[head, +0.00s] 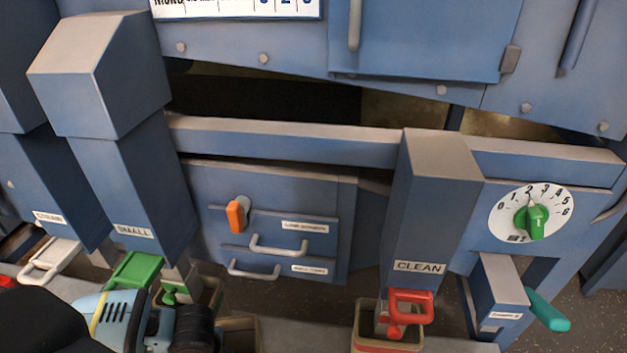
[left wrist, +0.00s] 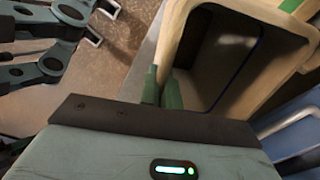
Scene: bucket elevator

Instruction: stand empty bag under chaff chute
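An open container, apparently the bag, has a pale tan rim (left wrist: 182,30) and a grey, empty-looking inside in the left wrist view. My left gripper (left wrist: 161,90) has a green fingertip on each side of its near wall and looks shut on it. In the head view a tan rim (head: 243,334) shows beside my left arm, whose body hides the fingertips. My right gripper (left wrist: 101,24) seems to be at the upper left of the left wrist view, its pale tips apart and empty. A short chute with a teal handle (head: 547,310) stands at the right; its label is too small to read.
The chute marked CLEAN (head: 430,220) has a red handle and a tan-rimmed container (head: 388,346) below it. The chute marked SMALL (head: 135,185) has a green handle (head: 135,269). Drawers (head: 270,230) lie between them. Grey floor shows at the lower right.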

